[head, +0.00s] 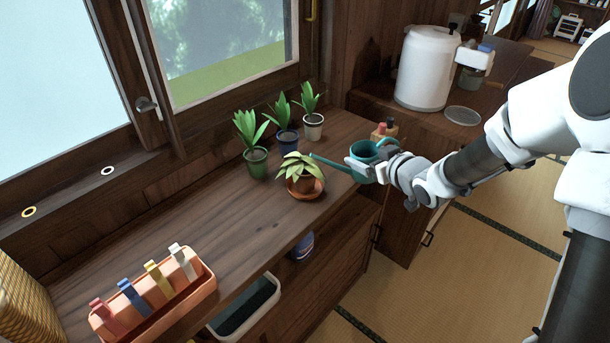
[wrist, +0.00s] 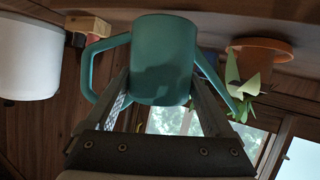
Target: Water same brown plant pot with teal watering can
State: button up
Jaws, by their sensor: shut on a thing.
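The teal watering can (head: 364,152) is held by my gripper (head: 388,168) at the right end of the wooden counter, with its long spout pointing left toward the brown plant pot (head: 305,188). The spout tip is near the plant's leaves; I cannot tell whether it is right above them. The brown pot holds a light green, drooping plant and stands on an orange saucer. In the wrist view, my gripper (wrist: 160,100) is shut on the can's body (wrist: 163,55), with the handle at left and the spout at right. The brown pot (wrist: 262,50) shows upside down behind the spout.
Three other potted plants stand behind the brown pot: green (head: 256,162), blue (head: 287,141) and white (head: 313,126). An orange planter with coloured tags (head: 207,284) is at the front left. A white canister (head: 426,70) stands on the far cabinet. The counter's middle is clear.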

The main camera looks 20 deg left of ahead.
jog(key=shift+r, duration=0.1)
jog(key=d+r+p, duration=0.1)
jog(key=p, duration=0.1)
jog(key=w+r+p, duration=0.1)
jog(key=r+p, duration=0.1)
jog(key=d+r+p, duration=0.1)
jog(key=r+p, duration=0.1)
jog(key=shift+w+d, duration=0.3)
jog(key=shift+f, duration=0.1)
jog(key=s+d+m+t+h+p, duration=0.1)
jog(key=d+m+h+p, duration=0.3)
jog(key=d, duration=0.5)
jog(key=s+d+r+m+t+h+p, duration=0.1)
jog(key=s+d+m+h+p, duration=0.3)
jog(key=d, duration=0.5)
jog(key=shift+s+d+t+h+p, duration=0.25)
jog(key=shift+d+t+h+p, duration=0.1)
jog(key=shift+t+p, duration=0.25)
